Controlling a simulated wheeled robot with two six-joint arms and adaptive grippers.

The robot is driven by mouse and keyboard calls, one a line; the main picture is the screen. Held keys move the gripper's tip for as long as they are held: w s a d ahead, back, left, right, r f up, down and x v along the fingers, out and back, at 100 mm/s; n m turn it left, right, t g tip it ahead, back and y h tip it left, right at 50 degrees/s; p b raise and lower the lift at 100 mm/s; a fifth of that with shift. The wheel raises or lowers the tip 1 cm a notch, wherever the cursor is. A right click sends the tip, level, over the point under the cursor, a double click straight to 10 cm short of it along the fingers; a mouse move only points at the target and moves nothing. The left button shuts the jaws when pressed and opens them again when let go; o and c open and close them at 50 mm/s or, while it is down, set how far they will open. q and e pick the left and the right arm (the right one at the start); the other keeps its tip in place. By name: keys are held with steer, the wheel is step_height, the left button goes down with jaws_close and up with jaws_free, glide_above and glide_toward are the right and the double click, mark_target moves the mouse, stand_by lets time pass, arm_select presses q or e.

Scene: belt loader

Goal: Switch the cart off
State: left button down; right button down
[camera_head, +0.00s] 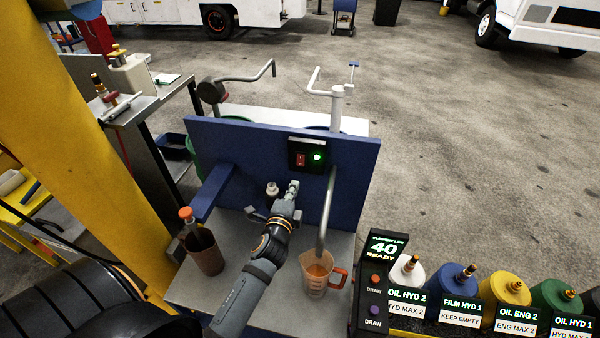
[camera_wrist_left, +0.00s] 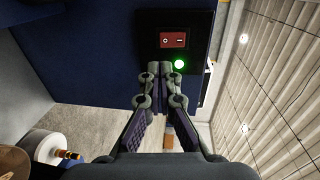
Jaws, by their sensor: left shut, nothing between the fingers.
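The cart has an upright blue panel (camera_head: 240,145) with a black switch box (camera_head: 302,144) near its top right. A red rocker switch (camera_head: 301,160) sits on the box beside a lit green lamp (camera_head: 317,157). In the left wrist view the red rocker (camera_wrist_left: 173,40) carries a circle and a line mark, and the green lamp (camera_wrist_left: 179,64) glows. My left gripper (camera_head: 293,186) is shut and empty, just below the box in the head view. In the wrist view its fingertips (camera_wrist_left: 160,66) point at the box, next to the lamp and rocker; contact cannot be told. My right gripper is not in view.
An orange measuring jug (camera_head: 318,275) stands under a grey spout pipe (camera_head: 327,215). A brown cup (camera_head: 204,252) with an orange-topped tool stands left of my arm. A blue bar (camera_head: 212,192) juts from the panel. Labelled bottles (camera_head: 455,285) line the right front.

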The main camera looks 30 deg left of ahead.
mark_target(302, 166)
arm_select(q)
steer(key=x, duration=0.8)
steer(key=shift+w+a+f, duration=0.1)
steer(key=shift+w, duration=0.05)
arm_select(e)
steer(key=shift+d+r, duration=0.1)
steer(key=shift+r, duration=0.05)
